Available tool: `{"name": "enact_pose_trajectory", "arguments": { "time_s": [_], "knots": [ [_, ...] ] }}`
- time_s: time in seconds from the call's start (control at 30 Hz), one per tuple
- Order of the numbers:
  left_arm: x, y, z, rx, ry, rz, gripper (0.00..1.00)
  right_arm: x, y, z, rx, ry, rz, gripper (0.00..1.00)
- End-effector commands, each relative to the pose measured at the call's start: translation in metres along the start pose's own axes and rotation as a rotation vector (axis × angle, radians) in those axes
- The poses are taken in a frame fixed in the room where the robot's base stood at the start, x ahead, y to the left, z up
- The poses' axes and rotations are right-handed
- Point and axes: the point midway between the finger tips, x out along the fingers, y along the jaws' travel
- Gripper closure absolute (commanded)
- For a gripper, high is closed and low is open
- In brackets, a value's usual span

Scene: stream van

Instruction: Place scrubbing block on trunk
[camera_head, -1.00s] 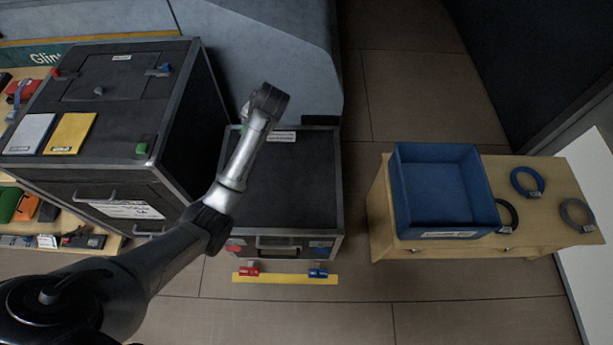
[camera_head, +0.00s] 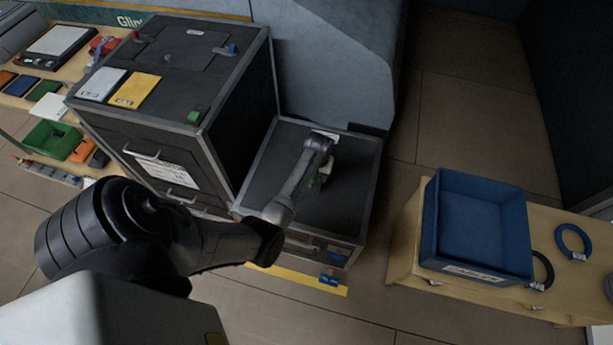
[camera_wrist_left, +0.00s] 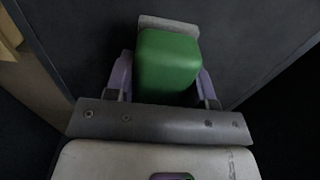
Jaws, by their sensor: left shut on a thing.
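The scrubbing block (camera_wrist_left: 168,62) is green with a pale grey layer at its far edge in the left wrist view. My left gripper (camera_wrist_left: 163,80) is shut on it, with one finger on each side. The trunk's dark lid fills much of the wrist view behind the block. I cannot tell whether the block touches the lid. My right gripper is not in view.
A taller black case (camera_head: 240,100) stands just left of the trunk, with a white card (camera_head: 101,85), a yellow card (camera_head: 135,90) and a small green piece on top. A blue bin (camera_head: 478,225) and cable coils sit on a wooden bench at right. Floor lies between.

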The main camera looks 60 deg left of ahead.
Motion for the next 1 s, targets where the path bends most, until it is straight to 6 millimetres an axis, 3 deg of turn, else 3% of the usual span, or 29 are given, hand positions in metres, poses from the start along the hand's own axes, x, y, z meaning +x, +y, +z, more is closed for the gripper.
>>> {"name": "enact_pose_trajectory", "arguments": {
  "time_s": [0.2,0.4,0.63,0.9,1.0],
  "knots": [
    [0.027,-0.037,-0.018,0.000,0.001,-0.001,0.70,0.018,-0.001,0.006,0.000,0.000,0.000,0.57],
    [0.037,-0.054,-0.026,0.002,0.001,-0.001,0.70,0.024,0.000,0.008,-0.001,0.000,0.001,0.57],
    [0.043,-0.058,-0.028,0.003,0.000,0.000,0.70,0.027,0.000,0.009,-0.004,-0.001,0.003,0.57],
    [0.076,-0.058,-0.027,0.002,-0.001,0.001,0.70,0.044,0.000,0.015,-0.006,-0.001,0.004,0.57],
    [0.080,-0.058,-0.027,0.002,0.001,0.001,0.70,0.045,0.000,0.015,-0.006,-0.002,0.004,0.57]
  ]
}}
